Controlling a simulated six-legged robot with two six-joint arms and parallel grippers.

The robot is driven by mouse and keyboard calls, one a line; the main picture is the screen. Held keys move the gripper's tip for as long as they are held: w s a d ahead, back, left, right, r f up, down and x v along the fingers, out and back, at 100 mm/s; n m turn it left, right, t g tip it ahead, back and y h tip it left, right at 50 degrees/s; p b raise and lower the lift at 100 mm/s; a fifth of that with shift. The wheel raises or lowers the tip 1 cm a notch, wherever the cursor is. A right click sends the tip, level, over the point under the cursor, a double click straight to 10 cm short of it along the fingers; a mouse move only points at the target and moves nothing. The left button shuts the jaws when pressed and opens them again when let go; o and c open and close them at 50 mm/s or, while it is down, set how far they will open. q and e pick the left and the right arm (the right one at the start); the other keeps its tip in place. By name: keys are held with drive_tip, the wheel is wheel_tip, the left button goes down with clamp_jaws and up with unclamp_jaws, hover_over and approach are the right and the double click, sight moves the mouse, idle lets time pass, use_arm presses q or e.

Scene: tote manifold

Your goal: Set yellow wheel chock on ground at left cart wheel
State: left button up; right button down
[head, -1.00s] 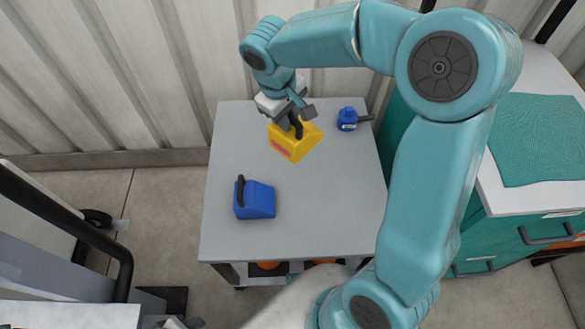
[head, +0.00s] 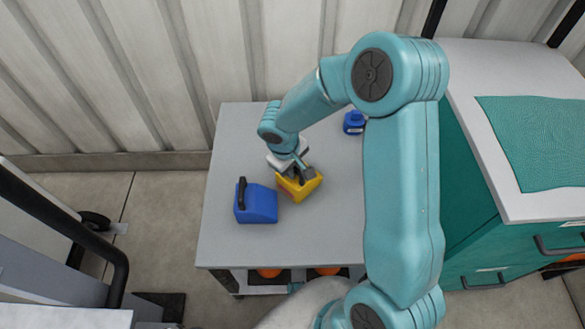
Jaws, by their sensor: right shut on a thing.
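The yellow wheel chock (head: 302,188) is in my right gripper (head: 298,175), which is shut on its dark handle. It is over the grey table, close to the right side of a blue chock; I cannot tell how high above the top it is. The blue chock (head: 258,204) with a black handle stands on the table. A cart (head: 40,262) with a black handrail is at the left, and a dark wheel (head: 95,219) shows on the floor beside it. My left gripper is not in view.
The grey table (head: 225,240) has free room at its front and back left. A small blue bottle (head: 353,122) stands at its back right. A teal cabinet (head: 500,240) with a white top is at the right. Open concrete floor (head: 165,215) lies between cart and table.

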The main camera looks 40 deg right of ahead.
drive_tip(key=shift+r, duration=0.1)
drive_tip(key=shift+f, duration=0.25)
drive_tip(key=c, duration=1.1)
unclamp_jaws()
drive_tip(key=shift+r, duration=0.1)
drive_tip(key=shift+o, duration=0.2)
